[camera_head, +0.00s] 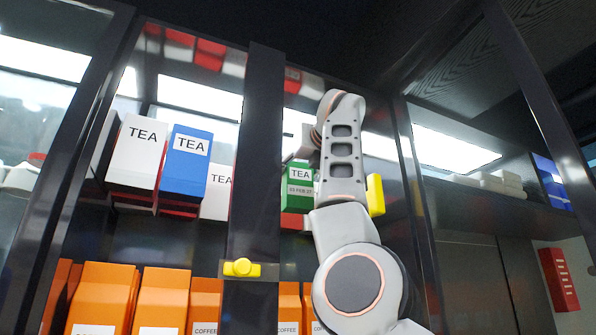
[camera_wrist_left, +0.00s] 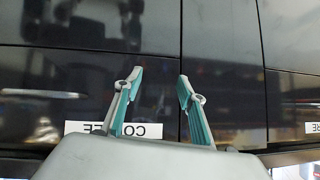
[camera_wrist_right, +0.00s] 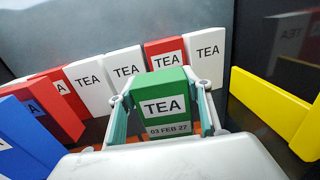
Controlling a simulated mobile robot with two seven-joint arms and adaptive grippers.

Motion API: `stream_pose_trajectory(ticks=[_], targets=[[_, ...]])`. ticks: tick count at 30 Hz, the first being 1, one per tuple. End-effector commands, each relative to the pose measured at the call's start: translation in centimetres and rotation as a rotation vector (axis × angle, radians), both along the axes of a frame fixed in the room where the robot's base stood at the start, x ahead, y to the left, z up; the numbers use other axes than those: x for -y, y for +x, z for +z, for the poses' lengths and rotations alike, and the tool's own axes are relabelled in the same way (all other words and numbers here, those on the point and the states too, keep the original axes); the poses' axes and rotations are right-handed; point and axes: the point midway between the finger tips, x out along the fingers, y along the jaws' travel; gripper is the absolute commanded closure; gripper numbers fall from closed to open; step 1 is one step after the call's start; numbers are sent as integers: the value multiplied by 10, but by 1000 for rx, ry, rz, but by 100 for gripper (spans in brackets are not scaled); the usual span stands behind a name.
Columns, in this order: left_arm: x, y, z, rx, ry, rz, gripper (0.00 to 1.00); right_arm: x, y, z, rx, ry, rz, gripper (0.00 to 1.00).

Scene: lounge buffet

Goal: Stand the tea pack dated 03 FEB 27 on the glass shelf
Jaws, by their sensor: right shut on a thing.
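The green tea pack (camera_wrist_right: 165,103) reads "TEA" and "03 FEB 27" in the right wrist view. My right gripper (camera_wrist_right: 164,92) is shut on it, one finger on each side. In the head view the green pack (camera_head: 299,184) is upright at the upper shelf level, partly behind my right arm. I cannot tell whether its base touches the glass shelf (camera_head: 132,200), whose edge runs under the other tea packs. My left gripper (camera_wrist_left: 156,88) is open and empty, in front of dark drawer fronts.
White packs (camera_wrist_right: 88,88), a red pack (camera_wrist_right: 166,50) and a blue pack (camera_wrist_right: 28,138) surround the green one. A yellow block (camera_wrist_right: 272,104) is at its right. A dark upright post (camera_head: 255,150) stands left of my arm. Orange coffee packs (camera_head: 160,298) fill the shelf below.

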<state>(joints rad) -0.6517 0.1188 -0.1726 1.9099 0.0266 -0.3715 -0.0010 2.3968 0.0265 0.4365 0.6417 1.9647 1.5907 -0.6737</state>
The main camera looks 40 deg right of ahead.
Motion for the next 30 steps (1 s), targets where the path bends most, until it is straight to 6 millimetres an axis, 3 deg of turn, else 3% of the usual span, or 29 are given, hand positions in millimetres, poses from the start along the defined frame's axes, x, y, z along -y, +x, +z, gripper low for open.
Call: stream_pose_trajectory(ticks=[20, 21, 22, 23, 30], targets=[[-1, -1, -11, 0, 3, -2, 60, 0, 0, -12, 1, 0, 0, 85], [-1, -1, -11, -1, 4, -2, 60, 0, 0, -12, 0, 0, 0, 43], [-2, -2, -11, -2, 5, -3, 60, 0, 0, -11, 0, 0, 0, 36], [-2, -2, -11, -2, 6, -3, 60, 0, 0, -11, 0, 0, 0, 31], [-3, -2, -11, -2, 8, -5, 60, 0, 0, -11, 0, 0, 0, 31]])
